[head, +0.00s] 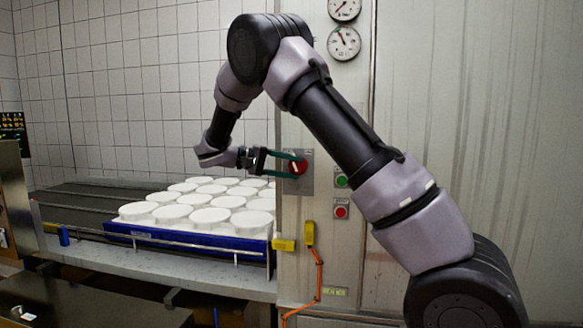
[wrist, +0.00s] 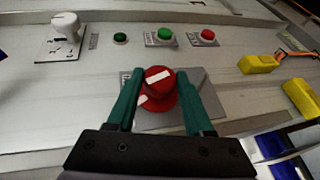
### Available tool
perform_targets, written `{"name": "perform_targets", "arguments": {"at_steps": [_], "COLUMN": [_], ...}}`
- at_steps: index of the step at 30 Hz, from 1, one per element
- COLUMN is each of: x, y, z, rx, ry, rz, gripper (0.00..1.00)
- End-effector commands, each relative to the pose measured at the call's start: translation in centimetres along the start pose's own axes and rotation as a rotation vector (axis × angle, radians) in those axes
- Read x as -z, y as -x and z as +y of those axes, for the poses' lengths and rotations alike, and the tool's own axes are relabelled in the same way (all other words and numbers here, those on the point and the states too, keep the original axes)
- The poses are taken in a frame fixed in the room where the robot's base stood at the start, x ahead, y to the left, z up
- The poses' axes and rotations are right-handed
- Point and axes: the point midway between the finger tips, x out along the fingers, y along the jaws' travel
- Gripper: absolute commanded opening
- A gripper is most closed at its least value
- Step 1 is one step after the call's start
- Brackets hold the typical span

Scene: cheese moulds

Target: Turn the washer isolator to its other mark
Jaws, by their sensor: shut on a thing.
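The washer isolator (head: 301,166) is a round red knob on a grey square plate (head: 298,186), fixed to the steel front of the cabinet. In the wrist view the red knob (wrist: 159,77) carries a white bar across its face, slightly tilted. A second white mark shows at the lower left of its red base. My gripper (wrist: 162,76) has its two green fingers on either side of the knob and is shut on it. In the head view my gripper (head: 300,168) reaches the knob from the left. Any lettering on the plate is too small to read.
Green (head: 341,181) and red (head: 341,212) push buttons sit right of the isolator. A white knob (wrist: 65,27) stands farther off in the wrist view. Yellow blocks (head: 309,233) sit below. A blue tray (head: 190,239) of white moulds stands on the conveyor at left. Two gauges (head: 344,43) are above.

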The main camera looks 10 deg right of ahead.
Motion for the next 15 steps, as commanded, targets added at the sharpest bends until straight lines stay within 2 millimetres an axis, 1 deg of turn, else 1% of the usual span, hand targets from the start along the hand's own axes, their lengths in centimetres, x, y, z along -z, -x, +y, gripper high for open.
{"name": "perform_targets", "arguments": {"at_steps": [6, 15], "x": [-0.07, -0.07], "y": [0.03, -0.08], "z": [-0.45, -0.63], "rx": [-0.167, -0.313], "ry": [0.07, 0.134], "rz": [-0.008, -0.016], "gripper": [0.0, 0.0]}}
